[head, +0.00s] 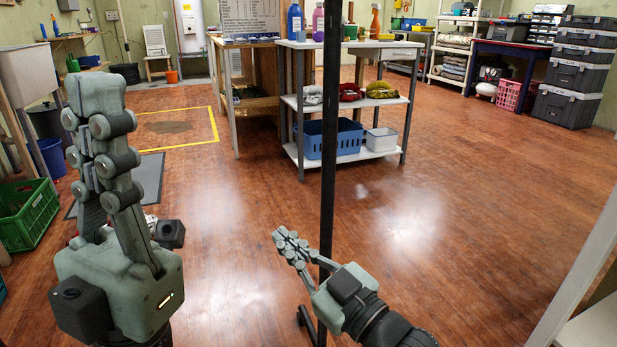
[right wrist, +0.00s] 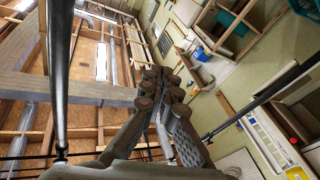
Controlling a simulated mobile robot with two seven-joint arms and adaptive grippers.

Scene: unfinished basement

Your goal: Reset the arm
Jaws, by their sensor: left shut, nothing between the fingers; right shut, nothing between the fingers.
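My left gripper (head: 97,92) stands large at the left of the head view. Its grey-green fingers point up and are shut with nothing between them. My right gripper (head: 284,238) is lower, at the bottom centre of the head view, pointing up and to the left. Its fingers are together and empty. In the right wrist view the right gripper's fingers (right wrist: 163,76) meet, with no object between them. That camera looks at a tilted room, with the ceiling at the left.
A dark upright pole (head: 329,150) stands just beside my right gripper. A white workbench (head: 350,100) with a blue basket (head: 328,139) is ahead. A green crate (head: 27,213) sits at far left. Stacked dark cases (head: 574,75) stand at back right. The wooden floor (head: 450,200) is clear.

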